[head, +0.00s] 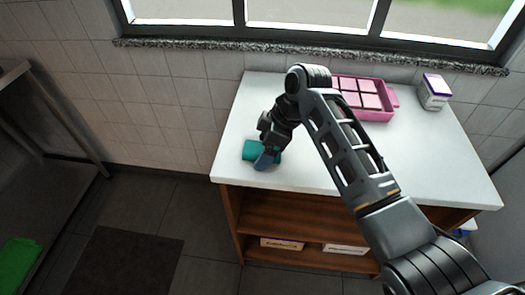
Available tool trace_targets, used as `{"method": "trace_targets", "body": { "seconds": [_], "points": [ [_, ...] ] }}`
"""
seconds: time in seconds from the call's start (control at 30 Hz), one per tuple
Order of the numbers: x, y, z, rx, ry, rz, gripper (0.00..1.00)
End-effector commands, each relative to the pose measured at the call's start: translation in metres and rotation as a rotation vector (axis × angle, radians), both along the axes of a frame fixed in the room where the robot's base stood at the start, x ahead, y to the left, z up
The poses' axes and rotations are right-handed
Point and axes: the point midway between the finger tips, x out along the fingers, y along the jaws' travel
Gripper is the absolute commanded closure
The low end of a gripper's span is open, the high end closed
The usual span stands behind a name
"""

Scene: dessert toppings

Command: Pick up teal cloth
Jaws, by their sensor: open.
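The teal cloth (250,148) lies on the white counter top (300,172) near its front left corner. My gripper (267,157) is at the cloth, over its right part, and hides some of it. The gripper is open. I cannot tell from this view whether the fingers touch the cloth or hover just above it.
A pink tray (392,97) with several pink compartments stands at the back, partly behind my arm. A white box with a purple top (433,92) stands at the back right. Boxes (282,243) lie on the wooden shelf below. The counter's right front is clear.

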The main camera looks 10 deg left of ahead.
Motion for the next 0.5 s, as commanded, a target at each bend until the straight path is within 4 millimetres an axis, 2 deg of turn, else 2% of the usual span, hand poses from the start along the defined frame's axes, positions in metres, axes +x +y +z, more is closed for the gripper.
{"method": "trace_targets", "body": {
  "seconds": [0.2,0.5],
  "points": [
    [-0.0001,0.0000,-0.0001,0.000,0.000,0.000,0.13],
    [-0.0001,0.0001,0.0000,0.000,0.000,0.000,0.41]
  ]
}}
